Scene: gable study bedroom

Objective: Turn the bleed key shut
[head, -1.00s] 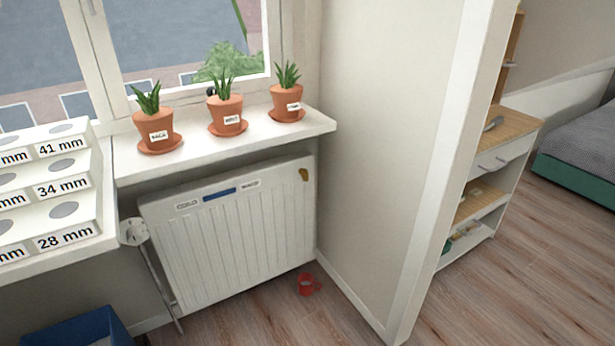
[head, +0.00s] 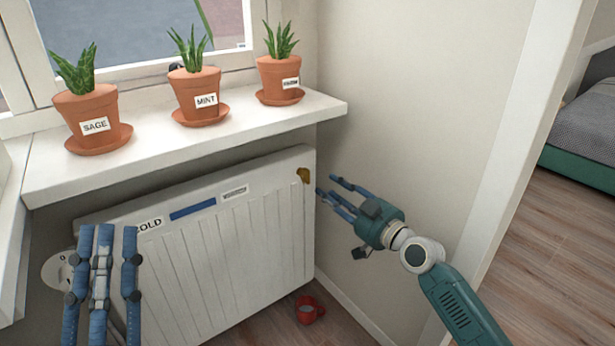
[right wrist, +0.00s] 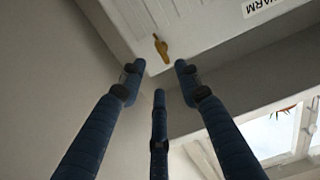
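The brass bleed key (head: 304,175) sits at the top right corner of the white radiator (head: 225,245). In the right wrist view the key (right wrist: 161,47) lies ahead, between and beyond the fingertips. My right gripper (head: 328,190) is open and empty, just to the right of the key and apart from it; its spread fingers show in the right wrist view (right wrist: 158,75). My left gripper (head: 103,232) is in front of the radiator's left end, its fingers pointing up with nothing seen between them.
Three potted plants, including sage (head: 88,118) and mint (head: 197,95), stand on the windowsill (head: 235,125) above the radiator. A red mug (head: 308,310) is on the floor at the radiator's lower right. A wall (head: 400,110) lies close behind the right gripper.

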